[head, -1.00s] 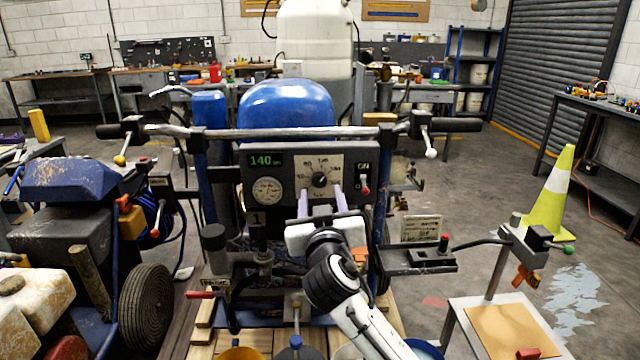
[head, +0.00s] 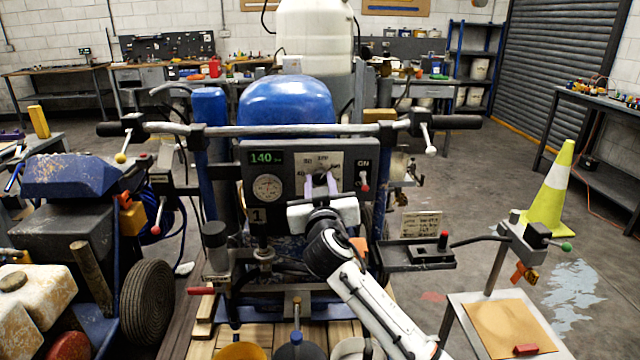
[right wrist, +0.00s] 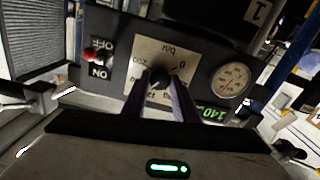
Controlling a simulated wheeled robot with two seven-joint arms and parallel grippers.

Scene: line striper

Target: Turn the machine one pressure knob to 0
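Machine one is the blue striper whose dark control panel (head: 286,212) carries a plate marked 1. The pressure knob (right wrist: 160,78) is a small black knob on a pale dial (right wrist: 140,56) with numbers around it. In the head view my gripper's fingers hide most of the knob. My right gripper (head: 322,178) faces the panel. In the right wrist view its two purple fingers (right wrist: 163,80) reach either side of the knob with a gap between them; I cannot tell whether they touch it. The green display (head: 265,158) reads 140. My left gripper is not in view.
A round gauge (head: 267,188) sits left of the dial, and a red-tipped ON/OFF switch (head: 365,184) sits close to its right. A handlebar (head: 290,131) crosses above the panel. A small black tray (head: 418,255) juts out at right. Another striper (head: 68,177) stands at left.

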